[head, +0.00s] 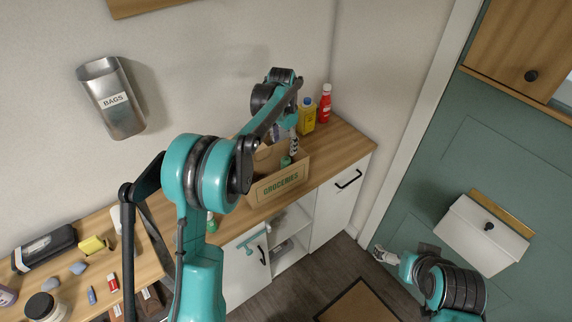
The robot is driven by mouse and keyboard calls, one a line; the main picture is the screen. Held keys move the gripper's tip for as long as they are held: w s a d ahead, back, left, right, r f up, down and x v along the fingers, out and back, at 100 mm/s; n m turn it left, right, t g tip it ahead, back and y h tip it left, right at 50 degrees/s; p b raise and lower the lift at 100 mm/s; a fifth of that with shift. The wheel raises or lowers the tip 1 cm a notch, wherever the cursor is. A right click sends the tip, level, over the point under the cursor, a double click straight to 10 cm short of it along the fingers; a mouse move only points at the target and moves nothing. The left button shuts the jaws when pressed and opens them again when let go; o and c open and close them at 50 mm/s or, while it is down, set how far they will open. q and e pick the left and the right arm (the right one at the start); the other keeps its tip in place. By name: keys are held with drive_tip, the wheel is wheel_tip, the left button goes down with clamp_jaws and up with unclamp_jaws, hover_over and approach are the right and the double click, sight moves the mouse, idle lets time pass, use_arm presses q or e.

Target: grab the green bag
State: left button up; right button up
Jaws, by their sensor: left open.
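My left gripper (293,145) is open and reaches down over the cardboard box marked "GROCERIES" (279,185) on the wooden counter. A small green thing (286,160) shows in the box opening just below the gripper. It is too small to tell whether it is the green bag, or whether the fingers touch it. No other green bag shows clearly. My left arm hides part of the counter and the box's left side. My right gripper (379,253) is low at the right, above the floor and away from the box; its fingers are too small to read.
A yellow container (308,116) and a red bottle (324,103) stand behind the box. A metal holder marked "BAGS" (112,98) hangs on the wall. Several small items lie on the left counter, including a black case (44,248) and a jar (42,306).

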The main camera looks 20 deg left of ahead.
use_arm(q)
drive_tip(key=m+g+p, duration=0.1)
hover_over(285, 160)
wheel_tip(285, 160, down, 5)
drive_tip(key=shift+r, duration=0.2)
wheel_tip(285, 160, down, 6)
drive_tip(key=shift+w+f+b, duration=0.1)
drive_tip(key=shift+b, duration=0.2)
wheel_tip(285, 160, down, 7)
drive_tip(key=shift+r+b, duration=0.15)
drive_tip(key=shift+b, duration=0.3)
drive_tip(key=shift+r, duration=0.1)
drive_tip(key=c, duration=1)
